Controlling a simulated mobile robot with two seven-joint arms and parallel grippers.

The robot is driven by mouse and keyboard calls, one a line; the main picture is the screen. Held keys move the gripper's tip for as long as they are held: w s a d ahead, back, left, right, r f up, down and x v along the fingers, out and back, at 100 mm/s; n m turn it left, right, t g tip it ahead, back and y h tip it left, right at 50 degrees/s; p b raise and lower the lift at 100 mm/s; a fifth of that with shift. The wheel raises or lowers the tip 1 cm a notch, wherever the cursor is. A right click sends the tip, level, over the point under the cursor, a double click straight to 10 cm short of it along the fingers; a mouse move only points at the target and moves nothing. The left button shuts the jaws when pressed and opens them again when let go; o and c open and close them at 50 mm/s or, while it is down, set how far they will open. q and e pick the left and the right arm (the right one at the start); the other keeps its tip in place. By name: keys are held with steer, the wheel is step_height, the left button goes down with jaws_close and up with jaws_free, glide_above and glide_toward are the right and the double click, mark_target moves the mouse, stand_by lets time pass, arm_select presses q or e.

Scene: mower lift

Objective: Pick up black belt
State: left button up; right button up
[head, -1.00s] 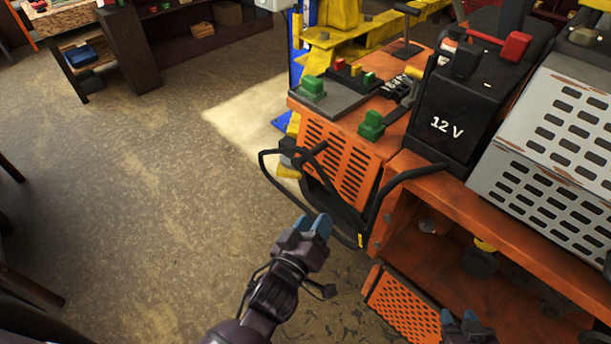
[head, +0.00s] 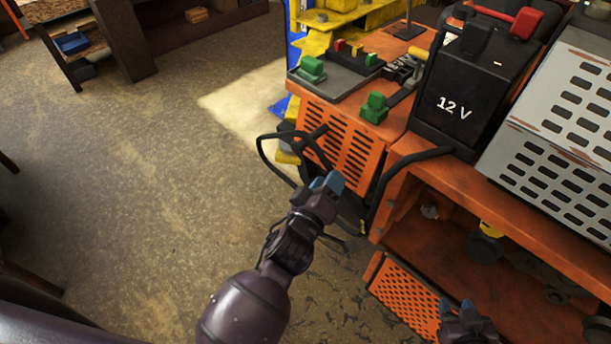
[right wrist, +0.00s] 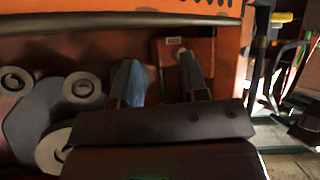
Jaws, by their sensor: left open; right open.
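The black belt (head: 261,150) hangs as a thin, loose loop on the near left corner of the orange machine in the head view. Its lower part is partly hidden behind my left gripper (head: 327,184). That gripper has blue fingertips and is open. It overlaps the belt in the picture, and I cannot tell whether they touch. My right gripper (head: 467,311) is low in the head view, in front of the machine's open shelf. In the right wrist view its two blue fingers (right wrist: 160,82) are apart with nothing between them. I cannot make out the belt there.
The orange machine (head: 345,145) carries a black 12 V box (head: 460,95), green blocks (head: 374,108) and a grey slotted cover (head: 560,130). A perforated orange panel (head: 405,300) stands low by the shelf, which holds round parts. The floor (head: 130,190) at left is clear.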

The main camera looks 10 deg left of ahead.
arm_select(q)
steer(key=b+x, duration=0.1)
steer(key=x, duration=0.4)
steer(key=shift+r, duration=0.1)
steer(key=c, duration=0.7)
jaws_close()
arm_select(e)
steer(key=shift+f, duration=0.8)
